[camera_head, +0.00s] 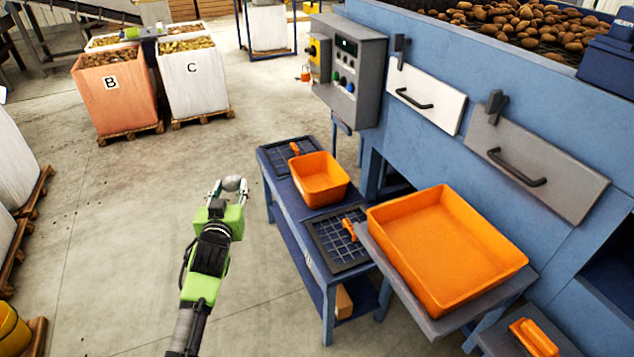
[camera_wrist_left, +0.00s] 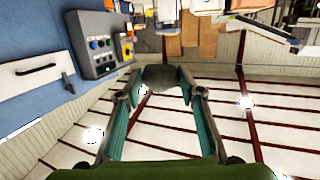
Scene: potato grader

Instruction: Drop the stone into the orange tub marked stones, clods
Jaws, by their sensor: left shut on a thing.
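My left gripper (camera_head: 230,187) is shut on a grey, rounded stone (camera_head: 234,183). It holds the stone between its fingertips, out over the floor to the left of the blue bench. The stone also shows between the fingertips in the left wrist view (camera_wrist_left: 160,77). A small orange tub (camera_head: 327,197) stands on the bench, to the right of the gripper and apart from it. A large, shallow orange tub (camera_head: 440,245) sits on a grey shelf farther right and looks empty. I can read no marking on either tub. My right gripper is not in view.
The blue bench (camera_head: 283,215) carries dark mesh grids (camera_head: 333,243) with orange-handled tools. A blue machine with a control box (camera_head: 348,75) and drawer-like panels stands behind. Crates B (camera_head: 112,105) and C (camera_head: 195,95) stand at the back left. The floor around my arm is clear.

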